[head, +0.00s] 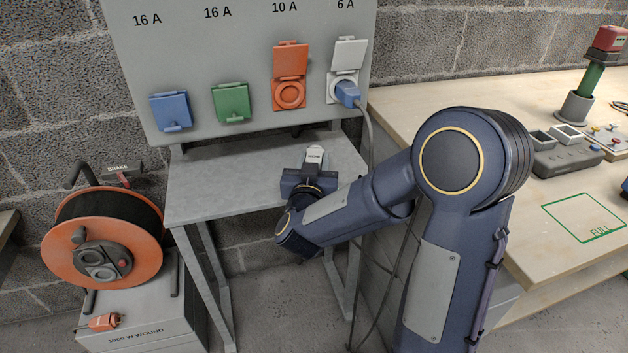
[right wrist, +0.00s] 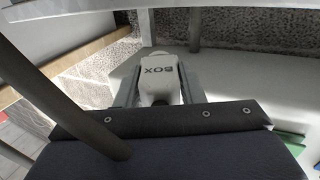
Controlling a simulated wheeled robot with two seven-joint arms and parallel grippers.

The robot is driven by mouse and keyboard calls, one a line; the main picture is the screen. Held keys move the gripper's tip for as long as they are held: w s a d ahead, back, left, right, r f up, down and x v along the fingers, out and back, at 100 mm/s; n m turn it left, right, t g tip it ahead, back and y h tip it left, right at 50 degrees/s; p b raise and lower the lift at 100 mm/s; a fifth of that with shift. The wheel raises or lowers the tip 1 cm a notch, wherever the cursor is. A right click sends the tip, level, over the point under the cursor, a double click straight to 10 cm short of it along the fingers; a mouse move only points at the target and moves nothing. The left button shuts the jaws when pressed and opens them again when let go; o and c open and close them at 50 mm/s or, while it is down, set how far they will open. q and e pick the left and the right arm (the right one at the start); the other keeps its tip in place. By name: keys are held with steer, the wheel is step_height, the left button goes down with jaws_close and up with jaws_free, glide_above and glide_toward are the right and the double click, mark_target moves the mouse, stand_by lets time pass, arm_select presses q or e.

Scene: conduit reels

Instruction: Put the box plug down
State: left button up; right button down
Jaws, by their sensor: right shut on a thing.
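The box plug (head: 314,154) is pale grey-white and marked BOX. It is between the fingers of my right gripper (head: 312,168), which is shut on it over the right part of the grey shelf (head: 215,182) below the socket panel. In the right wrist view the plug (right wrist: 160,78) sits between the two fingers, its label upside down. I cannot tell whether the plug touches the shelf. My left gripper is not in view.
The socket panel (head: 240,65) stands above the shelf; a blue plug (head: 348,93) is in its 6 A socket, its grey cable (head: 369,135) hanging beside my right arm. An orange reel (head: 60,250) stands at left. The shelf's left part is clear.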

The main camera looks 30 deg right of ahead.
steer(key=f, duration=0.1)
steer(key=f+b, duration=0.1)
steer(key=f, duration=0.1)
steer(key=f+b, duration=0.1)
steer(key=shift+w+d+f, duration=0.15)
steer(key=shift+w+d, duration=0.1)
steer(key=shift+w, duration=0.15)
